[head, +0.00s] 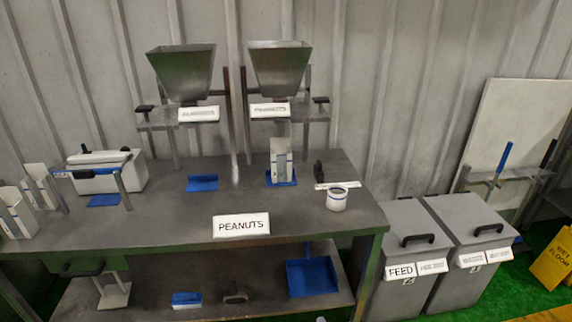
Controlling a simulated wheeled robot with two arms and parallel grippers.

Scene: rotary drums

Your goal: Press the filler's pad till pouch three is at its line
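Two grey hopper fillers stand at the back of the bench in the head view. The right filler (280,68) has a label that seems to read PEANUTS; the left filler's (183,72) label is too blurred to read. A dark pad (320,100) sits on the right filler's side arm, and another dark pad (145,108) on the left one's. A white pouch (276,150) stands upright below the right filler on a blue mat (283,183). Its fill level and line are too small to tell. White pouches (18,212) stand at the bench's left end. Neither gripper is in view.
The grey bench (165,220) carries a PEANUTS sign (241,225), a white tub (337,199), a white boxy device (105,172) and an empty blue mat (202,183). Lidded grey bins (405,230) stand right of it. The bench's middle front is mostly clear.

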